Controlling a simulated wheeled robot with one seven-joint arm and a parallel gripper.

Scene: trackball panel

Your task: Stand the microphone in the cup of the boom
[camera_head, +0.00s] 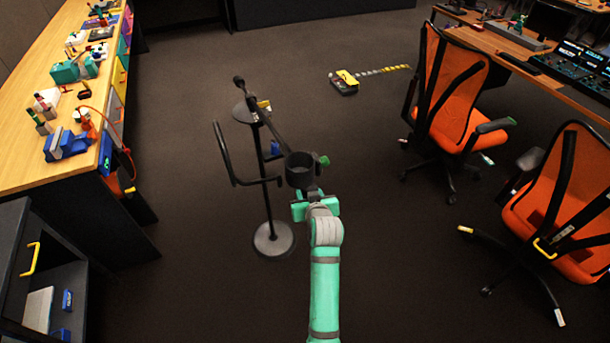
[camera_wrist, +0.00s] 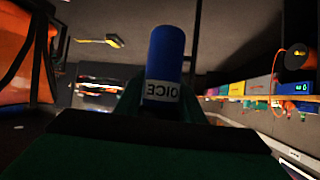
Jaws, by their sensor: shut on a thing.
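The microphone (camera_wrist: 165,65) is a blue cylinder with a white label in the wrist view. It stands up between the dark green fingers of my gripper (camera_wrist: 160,106), which is shut on it. The cup is not recognizable in the wrist view.
The stand's round base (camera_head: 273,239) is left of my arm. A bent black bar (camera_head: 228,160) juts out left of the pole. Orange chairs (camera_head: 450,85) stand right, a wooden workbench (camera_head: 40,110) left. Floor between is mostly clear.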

